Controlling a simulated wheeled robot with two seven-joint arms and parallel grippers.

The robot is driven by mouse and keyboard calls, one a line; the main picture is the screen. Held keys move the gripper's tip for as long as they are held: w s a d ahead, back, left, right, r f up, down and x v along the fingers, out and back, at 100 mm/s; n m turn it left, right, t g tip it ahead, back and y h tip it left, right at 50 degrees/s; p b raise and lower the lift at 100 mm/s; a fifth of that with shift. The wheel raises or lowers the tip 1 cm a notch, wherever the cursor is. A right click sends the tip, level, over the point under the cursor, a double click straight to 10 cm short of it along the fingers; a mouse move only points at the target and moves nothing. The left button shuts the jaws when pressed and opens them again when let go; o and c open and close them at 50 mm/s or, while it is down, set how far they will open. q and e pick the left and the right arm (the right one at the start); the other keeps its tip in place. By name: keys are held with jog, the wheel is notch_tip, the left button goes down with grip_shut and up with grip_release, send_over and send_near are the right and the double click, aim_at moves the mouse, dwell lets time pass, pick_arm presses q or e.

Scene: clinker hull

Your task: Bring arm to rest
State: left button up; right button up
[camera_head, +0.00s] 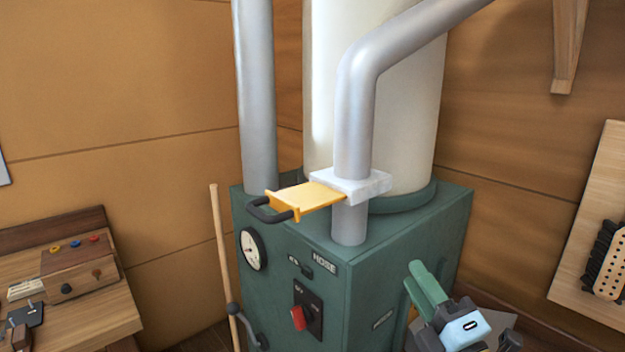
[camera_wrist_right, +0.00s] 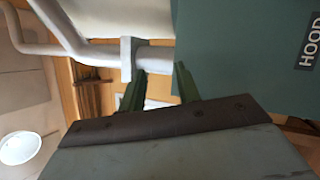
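My right gripper (camera_head: 412,275) has green fingers and is at the lower right in the head view, in front of the right side of the green machine cabinet (camera_head: 400,255). In the right wrist view the two green fingers (camera_wrist_right: 159,78) stand apart with nothing between them. They point toward the grey pipe, which lies beyond them, and no contact is visible. The yellow slide plate (camera_head: 308,196) with its black handle sticks out to the left from a pale block (camera_head: 352,186) on the bent grey pipe (camera_head: 356,120). My left gripper is out of view.
The cabinet front carries a round gauge (camera_head: 253,249) and a red knob (camera_head: 298,318). A wooden bench (camera_head: 100,315) with small items is at the left. A thin wooden stick (camera_head: 222,260) stands beside the cabinet. A wooden board with a brush (camera_head: 606,262) is at the right.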

jog(key=s+d+f+m+g+h, duration=0.4)
jog(key=f+m, duration=0.4)
jog(key=f, duration=0.1)
jog(key=s+d+f+m+g+h, duration=0.3)
jog(key=s+f+m+g+h, duration=0.1)
jog(key=f+m, duration=0.45)
jog(key=s+a+f+m+g+y, duration=0.1)
jog(key=s+f+m+g, duration=0.3)
jog(key=s, duration=0.4)
jog(key=s+f+m+g, duration=0.1)
jog(key=s+f+g, duration=0.45)
jog(key=s, duration=0.25)
notch_tip(320, 180, down, 27)
jog(key=s+b, duration=0.1)
jog(key=s, duration=0.2)
jog(key=s+d+f+g+b, duration=0.1)
jog(key=s+d+f+g, duration=0.1)
jog(key=s+f, duration=1.3)
jog(key=shift+s+d+f, duration=0.2)
jog(key=shift+s+d, duration=0.2)
jog(key=shift+s, duration=0.1)
